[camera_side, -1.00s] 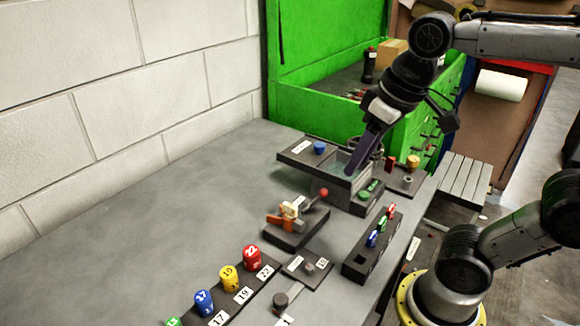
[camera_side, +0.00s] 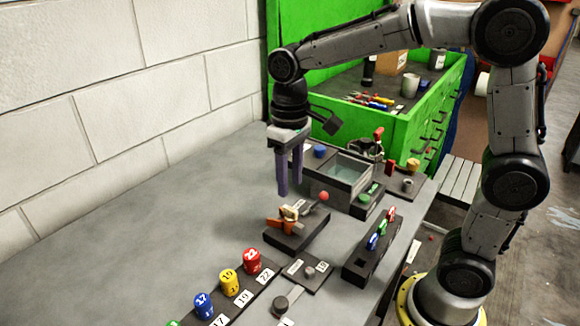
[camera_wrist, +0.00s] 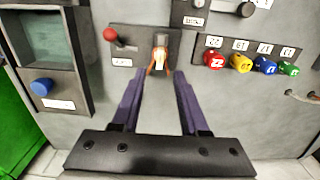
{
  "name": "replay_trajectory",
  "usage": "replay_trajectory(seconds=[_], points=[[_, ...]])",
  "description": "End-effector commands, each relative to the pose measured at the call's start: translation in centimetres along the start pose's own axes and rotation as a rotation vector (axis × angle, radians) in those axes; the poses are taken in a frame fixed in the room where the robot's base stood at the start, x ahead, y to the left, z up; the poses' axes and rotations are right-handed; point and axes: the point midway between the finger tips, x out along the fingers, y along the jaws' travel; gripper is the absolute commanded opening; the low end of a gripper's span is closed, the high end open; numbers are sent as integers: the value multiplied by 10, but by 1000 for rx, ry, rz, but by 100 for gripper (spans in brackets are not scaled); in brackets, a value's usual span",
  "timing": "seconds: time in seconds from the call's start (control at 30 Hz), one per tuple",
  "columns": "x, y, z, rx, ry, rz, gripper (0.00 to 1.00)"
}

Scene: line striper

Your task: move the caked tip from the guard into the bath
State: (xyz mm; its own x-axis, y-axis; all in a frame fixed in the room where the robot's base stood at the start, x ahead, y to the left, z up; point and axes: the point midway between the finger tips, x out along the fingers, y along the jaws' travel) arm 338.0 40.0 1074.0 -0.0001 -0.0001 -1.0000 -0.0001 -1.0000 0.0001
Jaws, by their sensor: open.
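The caked tip (camera_side: 291,211) is a small pale, tan-stained piece seated at the orange guard (camera_side: 275,223) on a dark block. In the wrist view the tip (camera_wrist: 160,58) shows pale between the orange sides of the guard (camera_wrist: 151,68). The bath (camera_side: 347,172) is a grey-walled open tank with greenish liquid, behind and right of the guard. In the wrist view the bath (camera_wrist: 82,75) is at the upper left. My gripper (camera_side: 290,190) points down, open and empty, above the guard block. In the wrist view its purple fingers (camera_wrist: 157,75) are spread below the tip.
A red-knobbed lever (camera_side: 323,196) stands beside the guard. A dark rack (camera_side: 362,262) with coloured pieces lies to the right. Numbered coloured caps (camera_side: 229,281) stand in a row in front. A blue knob (camera_side: 320,152) sits by the bath. The table's left side is clear.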

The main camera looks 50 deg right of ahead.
Motion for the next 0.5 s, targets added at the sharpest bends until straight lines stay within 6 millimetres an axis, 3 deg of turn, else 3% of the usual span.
replay_trajectory(seconds=[0.5], points=[[55, 0, 1, 0, -2, 0, 44]])
